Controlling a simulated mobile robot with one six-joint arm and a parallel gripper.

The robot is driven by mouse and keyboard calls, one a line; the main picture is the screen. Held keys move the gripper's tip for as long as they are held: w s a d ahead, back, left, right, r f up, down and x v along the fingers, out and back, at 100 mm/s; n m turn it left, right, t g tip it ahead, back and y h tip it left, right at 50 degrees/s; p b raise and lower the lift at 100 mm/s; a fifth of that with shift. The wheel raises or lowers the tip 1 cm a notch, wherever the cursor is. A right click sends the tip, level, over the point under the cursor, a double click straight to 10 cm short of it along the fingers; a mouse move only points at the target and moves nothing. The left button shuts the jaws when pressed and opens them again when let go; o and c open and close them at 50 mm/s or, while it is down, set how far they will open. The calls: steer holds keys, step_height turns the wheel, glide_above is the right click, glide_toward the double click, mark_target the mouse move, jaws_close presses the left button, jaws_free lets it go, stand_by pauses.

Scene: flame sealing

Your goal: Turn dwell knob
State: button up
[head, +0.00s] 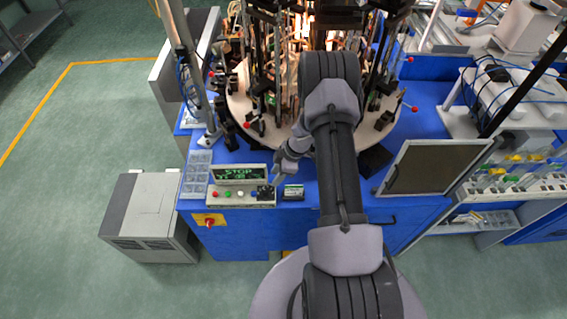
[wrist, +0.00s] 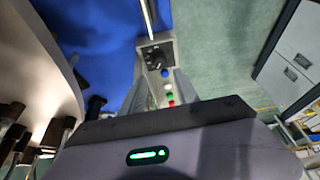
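The dwell knob is a black knob (head: 264,191) at the right end of the small grey control panel (head: 238,204) on the front edge of the blue bench. It also shows in the wrist view (wrist: 153,58), on a dark square at the panel's end. My gripper (head: 279,176) is just above and to the right of the knob in the head view, pointing down towards it. I see no contact.
A round table (head: 240,109) with dark fixtures and red-tipped levers is behind. A dark screen (head: 428,167) stands at the right.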

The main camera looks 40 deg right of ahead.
steer(key=v, duration=0.7)
steer(key=shift+r+p, duration=0.2)
steer(key=shift+p, duration=0.2)
steer(key=shift+w, duration=0.1)
steer(key=w+d+r+m+t+h+b, duration=0.1)
steer(key=w+r+m+t+h+b, duration=0.25)
steer(key=w+r+b, duration=0.55)
steer(key=s+a+r+m+t+h+b, duration=0.3)
steer(key=r+m+h+b, duration=0.3)
steer(key=r, duration=0.4)
steer(key=s+a+f+m+g+y+b, duration=0.1)
steer(key=s+a+f+m+y+b, duration=0.1)
steer(key=s+a, duration=0.5)
steer(key=s+a+f+m+g+y+b, duration=0.1)
steer(key=s+a+f+m+y+b, duration=0.1)
steer(key=s+a+b, duration=0.3)
steer(key=s+a+f+m+g+y+b, duration=0.1)
steer(key=s+a+f+m+y+b, duration=0.1)
steer(key=s+a, duration=0.8)
steer(key=s+f+y+b, duration=0.1)
steer(key=s+f+b, duration=0.1)
steer(key=s, duration=0.2)
steer(key=shift+s+a+y, duration=0.2)
steer(key=shift+a+y, duration=0.05)
steer(key=shift+y, duration=0.1)
